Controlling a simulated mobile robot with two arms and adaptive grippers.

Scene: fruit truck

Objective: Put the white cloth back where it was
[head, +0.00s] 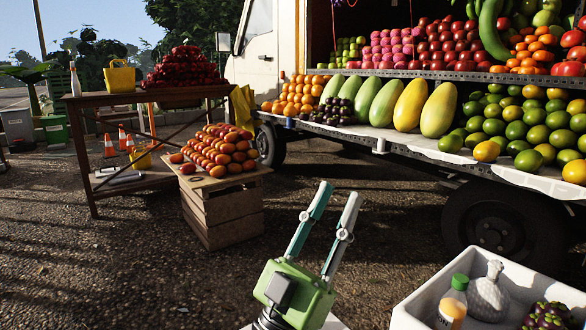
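My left gripper (338,192) is green and grey and points up at the lower middle of the head view. Its two fingers stand apart with nothing visible between them, so it is open and empty. I cannot pick out a white cloth for certain. A flat whitish item (122,178) lies on the low shelf of the wooden table, too small to identify. A pale grey, textured, bottle-shaped thing (488,294) is in the white crate (418,308) at lower right. My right gripper is not in view.
A wooden crate stand (222,212) heaped with orange-red fruit stands left of the gripper. The wooden table (75,150) is behind it. The truck's fruit shelf (395,140) spans the right. A capped bottle (453,303) is in the white crate.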

